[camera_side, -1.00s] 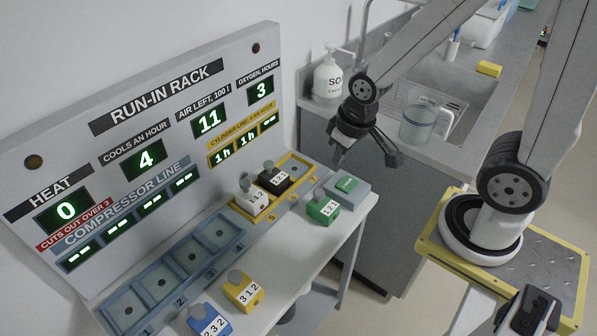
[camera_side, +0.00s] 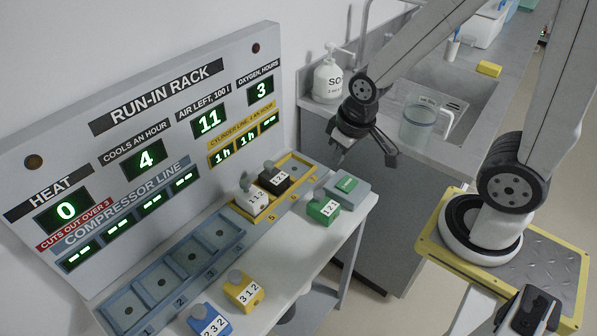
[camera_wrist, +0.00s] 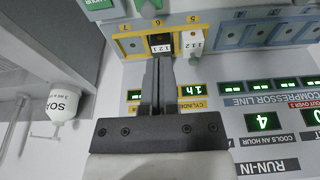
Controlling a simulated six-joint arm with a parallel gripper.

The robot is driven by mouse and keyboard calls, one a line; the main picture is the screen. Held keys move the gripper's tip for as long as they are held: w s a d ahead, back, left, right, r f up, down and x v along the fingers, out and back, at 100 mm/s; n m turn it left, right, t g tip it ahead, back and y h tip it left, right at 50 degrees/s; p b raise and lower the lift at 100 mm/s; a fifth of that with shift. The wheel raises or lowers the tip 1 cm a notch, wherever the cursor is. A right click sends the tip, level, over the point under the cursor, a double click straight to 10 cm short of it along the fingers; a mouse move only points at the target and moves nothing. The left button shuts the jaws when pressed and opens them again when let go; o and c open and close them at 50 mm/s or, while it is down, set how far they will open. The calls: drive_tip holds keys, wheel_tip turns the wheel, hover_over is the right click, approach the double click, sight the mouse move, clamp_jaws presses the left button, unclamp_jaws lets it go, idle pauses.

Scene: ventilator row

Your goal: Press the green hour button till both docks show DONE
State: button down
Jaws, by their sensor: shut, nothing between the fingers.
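The green hour button (camera_side: 347,184) sits on a grey box at the right end of the bench. Its edge also shows at the top left of the wrist view (camera_wrist: 93,4). A white ventilator marked 112 (camera_side: 254,201) stands in dock 5, and a black one marked 121 (camera_side: 277,179) stands in dock 6. Their cylinder line displays (camera_side: 222,155) read 1h and 1h, and the third shows dashes. My gripper (camera_wrist: 159,62) is shut and empty. In the side view it hangs above and behind the button, apart from it.
Dock 7 (camera_side: 297,167) is empty, as are the compressor docks (camera_side: 190,257). Green (camera_side: 323,209), yellow (camera_side: 243,288) and blue (camera_side: 209,320) units stand along the bench front. The rack panel reads heat 0, cools 4, air 11, oxygen 3. A soap bottle (camera_side: 328,80) and jug (camera_side: 417,124) stand behind.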

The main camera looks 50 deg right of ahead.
drive_tip(key=shift+d, duration=0.1)
drive_tip(key=m+t+y, duration=0.2)
drive_tip(key=t+y, duration=0.3)
hover_over(350, 184)
wheel_tip(350, 184, down, 8)
drive_tip(key=shift+f, duration=0.2)
idle(0.7)
drive_tip(key=shift+f, duration=0.15)
idle(0.3)
drive_tip(key=shift+f, duration=4.25)
